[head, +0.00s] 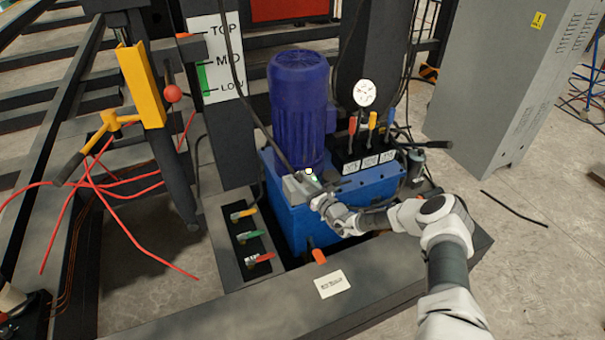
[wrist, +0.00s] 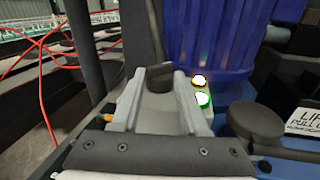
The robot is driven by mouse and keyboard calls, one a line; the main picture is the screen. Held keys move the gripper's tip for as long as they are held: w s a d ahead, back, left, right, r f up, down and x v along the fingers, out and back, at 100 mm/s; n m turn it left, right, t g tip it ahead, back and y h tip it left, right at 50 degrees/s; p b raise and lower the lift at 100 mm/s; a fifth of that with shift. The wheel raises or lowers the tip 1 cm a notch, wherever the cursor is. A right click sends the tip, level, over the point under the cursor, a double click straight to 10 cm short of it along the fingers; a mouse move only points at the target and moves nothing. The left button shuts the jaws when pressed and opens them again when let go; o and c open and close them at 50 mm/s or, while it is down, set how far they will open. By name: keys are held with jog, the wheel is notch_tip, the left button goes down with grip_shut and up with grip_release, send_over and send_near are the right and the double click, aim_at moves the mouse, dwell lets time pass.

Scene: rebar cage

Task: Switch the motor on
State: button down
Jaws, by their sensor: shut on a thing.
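The motor (head: 299,100) is a tall blue ribbed cylinder on a blue power unit (head: 290,215); its lower side also shows in the wrist view (wrist: 213,35). A small grey control box (head: 293,188) sits at its foot. My gripper (head: 309,184) is at the box. In the wrist view my gripper (wrist: 158,76) has its fingers on either side of a dark piece (wrist: 155,88) and is shut on it. Its lower part is hidden.
A dark cable (head: 240,90) hangs down towards the box. Red, yellow and blue levers (head: 373,121) and a gauge (head: 364,93) stand to the right. Coloured valve handles (head: 250,237) lie to the left.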

jog(key=shift+m+h, duration=0.3)
jog(key=shift+h, duration=0.1)
jog(key=shift+c, duration=2.2)
grip_release()
jog(key=shift+s, duration=0.15)
jog(key=p+v, duration=0.4)
jog(key=v, duration=1.3)
jog(key=shift+f, duration=0.35)
jog(key=shift+s, duration=0.15)
